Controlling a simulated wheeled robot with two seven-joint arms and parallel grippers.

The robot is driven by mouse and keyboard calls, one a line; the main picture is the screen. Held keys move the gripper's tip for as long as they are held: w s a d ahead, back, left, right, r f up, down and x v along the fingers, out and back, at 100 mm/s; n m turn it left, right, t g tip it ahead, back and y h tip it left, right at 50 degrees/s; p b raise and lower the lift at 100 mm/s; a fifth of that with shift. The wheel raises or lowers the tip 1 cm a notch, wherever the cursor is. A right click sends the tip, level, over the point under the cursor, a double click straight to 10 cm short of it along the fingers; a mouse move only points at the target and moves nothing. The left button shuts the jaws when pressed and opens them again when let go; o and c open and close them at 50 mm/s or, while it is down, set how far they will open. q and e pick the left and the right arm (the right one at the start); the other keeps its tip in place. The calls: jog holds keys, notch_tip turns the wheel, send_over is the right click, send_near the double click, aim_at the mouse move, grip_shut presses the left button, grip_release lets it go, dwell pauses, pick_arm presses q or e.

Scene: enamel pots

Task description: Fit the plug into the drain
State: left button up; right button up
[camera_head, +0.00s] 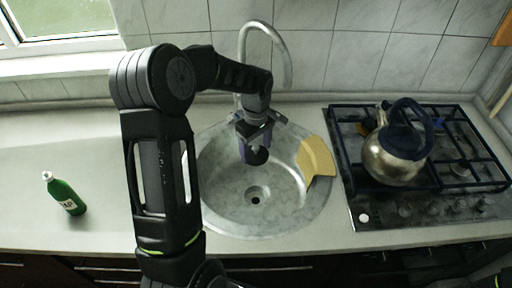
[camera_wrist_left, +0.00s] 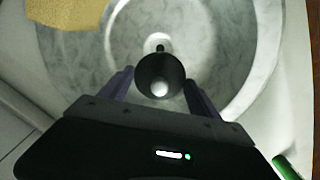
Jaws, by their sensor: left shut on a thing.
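The black round plug (camera_head: 258,157) is held by my left gripper (camera_head: 256,142) above the sink basin, toward its back. In the left wrist view the plug (camera_wrist_left: 160,76) sits between the two fingers of the gripper (camera_wrist_left: 160,90), which is shut on it. The drain (camera_head: 257,195) is a round fitting with a dark hole in the basin floor, below and nearer the front than the plug. In the left wrist view the drain (camera_wrist_left: 158,43) shows just beyond the plug, which seems to hide part of it. My right gripper is not in view.
A grey faucet (camera_head: 288,62) arches behind the gripper. A yellow cloth (camera_head: 317,158) hangs over the sink's right rim. A kettle (camera_head: 392,160) stands on the stove (camera_head: 462,185) at right. A green bottle (camera_head: 68,196) stands on the left counter, with clear room around it.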

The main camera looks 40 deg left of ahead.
pick_arm(q)
jog(key=shift+f, duration=0.7)
jog(key=shift+f+b, duration=6.4)
jog(key=shift+f, duration=3.35)
jog(key=shift+f, duration=0.15)
jog(key=shift+f+b, duration=0.25)
jog(key=shift+b, duration=0.2)
jog(key=shift+f, duration=0.1)
jog(key=shift+f+b, duration=0.55)
jog(key=shift+b, duration=0.1)
jog(key=shift+f, duration=0.25)
